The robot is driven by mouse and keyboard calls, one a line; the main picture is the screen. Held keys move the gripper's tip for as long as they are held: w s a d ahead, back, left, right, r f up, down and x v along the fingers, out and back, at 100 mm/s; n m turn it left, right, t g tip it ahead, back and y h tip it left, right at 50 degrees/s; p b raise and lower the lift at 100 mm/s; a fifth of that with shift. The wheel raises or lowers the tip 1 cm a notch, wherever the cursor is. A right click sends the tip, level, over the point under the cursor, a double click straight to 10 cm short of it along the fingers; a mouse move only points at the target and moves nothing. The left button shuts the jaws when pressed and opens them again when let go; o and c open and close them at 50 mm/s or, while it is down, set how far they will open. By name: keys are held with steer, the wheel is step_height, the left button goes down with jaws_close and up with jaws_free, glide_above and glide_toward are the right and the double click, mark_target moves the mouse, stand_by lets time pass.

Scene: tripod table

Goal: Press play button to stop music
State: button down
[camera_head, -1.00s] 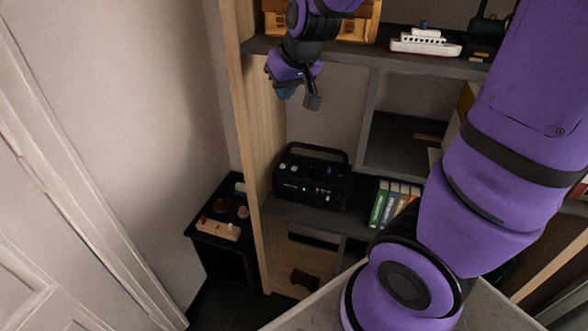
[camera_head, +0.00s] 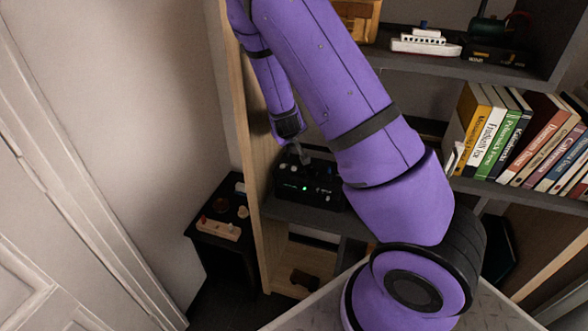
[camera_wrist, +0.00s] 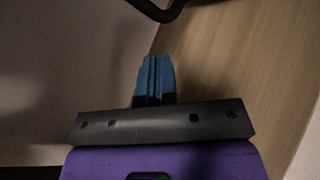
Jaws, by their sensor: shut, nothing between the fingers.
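The black radio-like music player (camera_head: 312,194) sits on a dark shelf of the bookcase. It has small knobs and buttons and a lit green spot on its front; I cannot tell which button is play. My gripper (camera_head: 303,157) is just above the player's top, pointing down; whether it touches is unclear. In the wrist view the blue fingers (camera_wrist: 155,76) are together and empty. A dark curved bar, likely the player's handle (camera_wrist: 156,12), shows at the top edge there. My arm hides the player's right side and part of its handle.
The bookcase's light wooden side panel (camera_head: 257,215) is close to the left of my gripper. Books (camera_head: 520,135) and a toy ship (camera_head: 425,43) occupy shelves at right. A small black table (camera_head: 222,250) stands at left by the wall.

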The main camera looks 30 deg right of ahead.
mark_target(293, 168)
steer(key=shift+w+d+f, duration=0.1)
steer(key=shift+d+f, duration=0.3)
steer(key=shift+f, duration=0.15)
steer(key=shift+f, duration=0.1)
steer(key=shift+f, duration=4.3)
steer(key=shift+f, duration=0.15)
steer(key=shift+f, duration=0.25)
steer(key=shift+f, duration=0.4)
steer(key=shift+r, duration=0.8)
